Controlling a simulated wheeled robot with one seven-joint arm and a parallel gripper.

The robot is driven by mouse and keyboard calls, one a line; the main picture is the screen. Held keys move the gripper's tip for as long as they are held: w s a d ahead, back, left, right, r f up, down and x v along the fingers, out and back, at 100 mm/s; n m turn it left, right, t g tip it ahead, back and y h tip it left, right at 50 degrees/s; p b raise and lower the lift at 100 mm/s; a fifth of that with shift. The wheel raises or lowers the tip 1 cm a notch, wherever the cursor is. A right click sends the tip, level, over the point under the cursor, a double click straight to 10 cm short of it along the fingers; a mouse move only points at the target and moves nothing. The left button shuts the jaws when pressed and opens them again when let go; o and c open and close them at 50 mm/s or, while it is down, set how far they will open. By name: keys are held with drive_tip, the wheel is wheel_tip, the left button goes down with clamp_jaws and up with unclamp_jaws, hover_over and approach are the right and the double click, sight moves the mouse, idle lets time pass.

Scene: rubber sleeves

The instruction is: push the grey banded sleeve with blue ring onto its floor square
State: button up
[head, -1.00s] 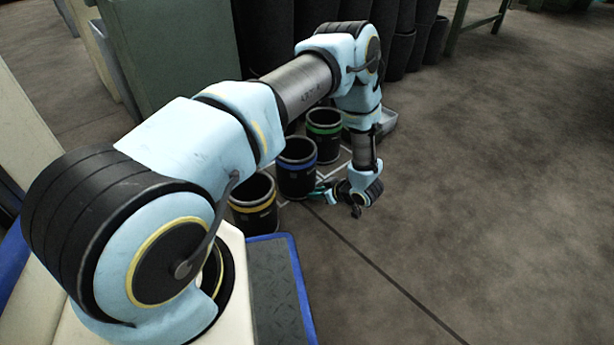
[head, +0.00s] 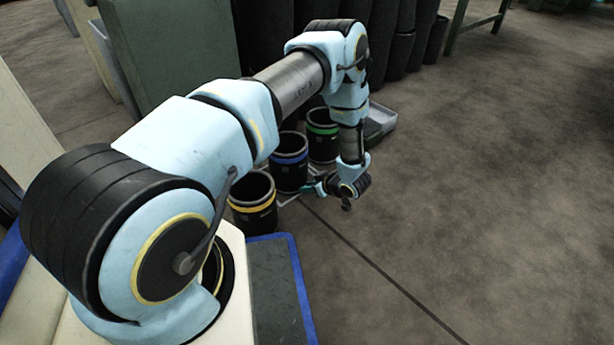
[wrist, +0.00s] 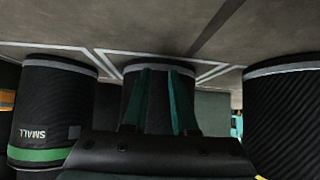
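The sleeve with the blue ring (head: 290,175) is a dark upright open tube in the middle of a row of three. In the wrist view, which is upside down, its dark wall (wrist: 158,100) with a grey band at the floor stands behind my fingers. White floor lines (wrist: 160,57) run along its near side and both flanks. Its base appears between them, but its far side is hidden. My gripper (head: 318,187) is low beside its right side. The two teal fingers (wrist: 159,90) are apart, with nothing between them; contact with the wall is unclear.
A yellow-ringed sleeve (head: 253,203) stands nearer and a green-ringed sleeve (head: 322,146) farther, both close to the blue one. A grey tray (head: 381,120) lies behind my forearm. Tall dark tubes (head: 398,45) line the back. The floor on the right is clear.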

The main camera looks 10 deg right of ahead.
drive_tip(key=shift+w+a, duration=0.4)
drive_tip(key=shift+w, duration=0.25)
drive_tip(key=shift+w+a, duration=0.4)
drive_tip(key=shift+w, duration=0.2)
drive_tip(key=shift+s+d+r+p, duration=0.5)
drive_tip(key=shift+s+d+p, duration=0.15)
drive_tip(key=shift+s, duration=0.4)
drive_tip(key=shift+s+d+r+p, duration=0.5)
drive_tip(key=shift+s+d+p, duration=0.15)
drive_tip(key=shift+s, duration=0.4)
drive_tip(key=shift+s+d+r+p, duration=0.55)
drive_tip(key=shift+s+d, duration=0.1)
drive_tip(key=shift+s, duration=0.4)
drive_tip(key=shift+w, duration=0.1)
